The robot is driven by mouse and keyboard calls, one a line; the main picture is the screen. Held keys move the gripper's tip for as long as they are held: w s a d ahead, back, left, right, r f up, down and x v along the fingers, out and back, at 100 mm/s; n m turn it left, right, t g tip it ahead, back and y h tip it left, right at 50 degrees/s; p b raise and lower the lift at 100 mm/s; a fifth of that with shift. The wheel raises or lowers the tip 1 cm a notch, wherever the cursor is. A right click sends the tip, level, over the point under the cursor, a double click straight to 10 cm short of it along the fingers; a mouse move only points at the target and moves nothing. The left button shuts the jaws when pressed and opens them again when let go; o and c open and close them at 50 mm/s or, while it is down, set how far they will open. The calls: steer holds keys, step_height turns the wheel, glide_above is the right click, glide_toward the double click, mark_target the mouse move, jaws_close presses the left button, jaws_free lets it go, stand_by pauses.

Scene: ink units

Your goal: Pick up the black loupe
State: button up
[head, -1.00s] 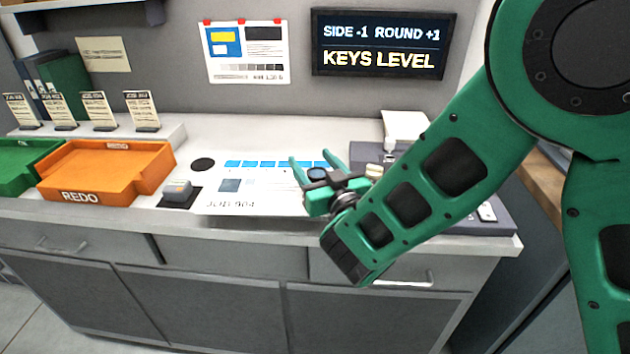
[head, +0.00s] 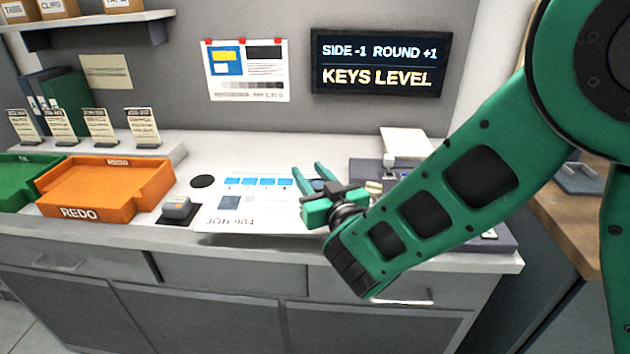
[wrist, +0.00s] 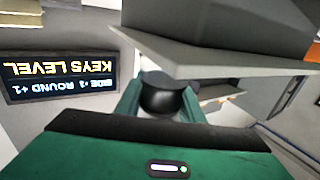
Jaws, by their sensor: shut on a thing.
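My gripper (head: 308,168) is over the right part of the white printed sheet (head: 250,215) on the counter. In the wrist view, which is upside down, its green fingers (wrist: 162,100) are shut on the sides of the round black loupe (wrist: 162,97).
An orange REDO tray (head: 108,190) and a green tray (head: 22,170) stand at left. A grey device (head: 177,207) sits on a black pad. A flat black disc (head: 202,181) lies behind it. A lit screen (head: 380,52) hangs on the wall. A dark unit (head: 365,166) stands at right.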

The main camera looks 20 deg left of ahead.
steer(key=shift+d+r, duration=0.1)
steer(key=shift+r, duration=0.8)
steer(key=s+a+r, duration=0.7)
steer(key=s+a, duration=0.1)
steer(key=shift+s+r, duration=0.2)
steer(key=shift+s, duration=0.15)
